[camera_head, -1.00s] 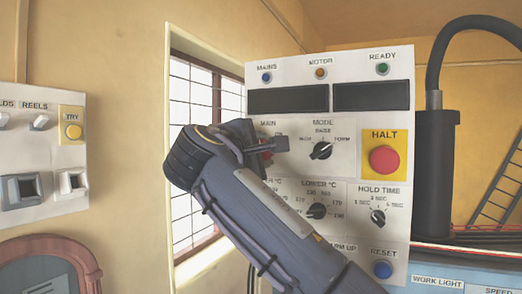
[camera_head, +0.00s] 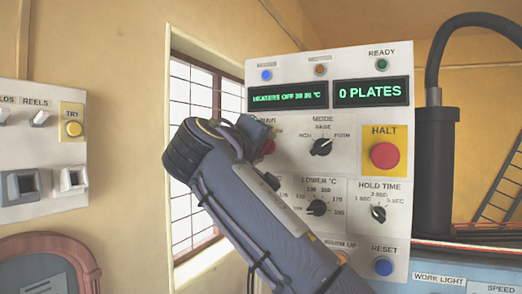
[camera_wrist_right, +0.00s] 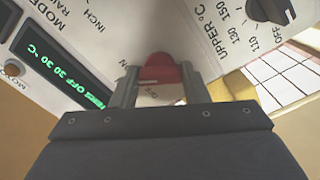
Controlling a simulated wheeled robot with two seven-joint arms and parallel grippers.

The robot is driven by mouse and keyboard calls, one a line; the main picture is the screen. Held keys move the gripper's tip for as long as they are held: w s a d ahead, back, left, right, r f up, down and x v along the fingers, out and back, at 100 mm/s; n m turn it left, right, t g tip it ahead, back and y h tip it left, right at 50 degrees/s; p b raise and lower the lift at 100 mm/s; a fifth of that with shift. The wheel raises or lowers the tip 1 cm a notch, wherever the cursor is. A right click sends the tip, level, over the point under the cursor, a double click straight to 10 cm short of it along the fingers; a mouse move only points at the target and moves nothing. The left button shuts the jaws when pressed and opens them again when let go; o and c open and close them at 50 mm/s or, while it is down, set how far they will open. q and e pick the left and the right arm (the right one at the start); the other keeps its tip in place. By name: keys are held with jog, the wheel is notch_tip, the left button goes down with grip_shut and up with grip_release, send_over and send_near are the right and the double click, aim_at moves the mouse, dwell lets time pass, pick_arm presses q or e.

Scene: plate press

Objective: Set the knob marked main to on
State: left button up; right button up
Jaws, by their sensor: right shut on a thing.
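The MAIN knob is red (camera_head: 267,148) and sits at the upper left of the white control panel (camera_head: 284,160), mostly hidden by my arm in the head view. In the right wrist view the red knob (camera_wrist_right: 160,70) stands between the two fingers of my right gripper (camera_wrist_right: 158,84), which is shut on it. In the head view my right gripper (camera_head: 250,140) is at the panel, partly hidden behind my wrist. The MAINS lamp (camera_head: 266,75) glows blue. The displays read HEATERS OFF 30 30 °C (camera_head: 289,95) and 0 PLATES (camera_head: 370,92). My left gripper is not in view.
The MODE knob (camera_head: 321,147), the red HALT button (camera_head: 384,156), the lower temperature knob (camera_head: 317,207) and the HOLD TIME knob (camera_head: 378,214) are close on the right. A second panel (camera_head: 45,150) is on the left wall. A window lies behind my wrist.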

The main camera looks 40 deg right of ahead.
jog(key=shift+f+m, duration=0.1)
jog(key=shift+m, duration=0.4)
jog(key=o, duration=1)
jog(key=b+v, duration=0.1)
jog(key=v, duration=0.7)
jog(key=shift+b, duration=0.35)
